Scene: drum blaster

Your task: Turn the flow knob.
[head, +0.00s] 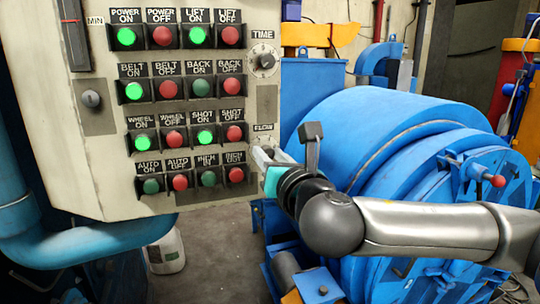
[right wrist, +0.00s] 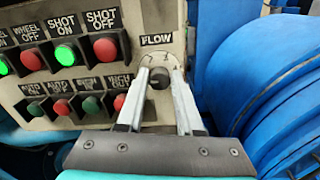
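The flow knob (right wrist: 159,78) is a small dark knob on a pale round dial under the FLOW label, at the panel's lower right corner. My right gripper (right wrist: 160,80) reaches it from the front, with one finger on each side of the knob. Thin gaps seem to show between the fingers and the knob, so the gripper looks open around it. In the head view my right gripper (head: 264,158) covers the knob, and only the upper part of the flow dial (head: 264,141) shows. My left gripper is not in view.
The control panel (head: 105,200) carries rows of green and red buttons, several lit green. The TIME knob (head: 266,61) sits above the flow dial. A large blue drum machine (head: 385,125) stands close to the right, behind my right arm. A white container (head: 165,250) stands on the floor below.

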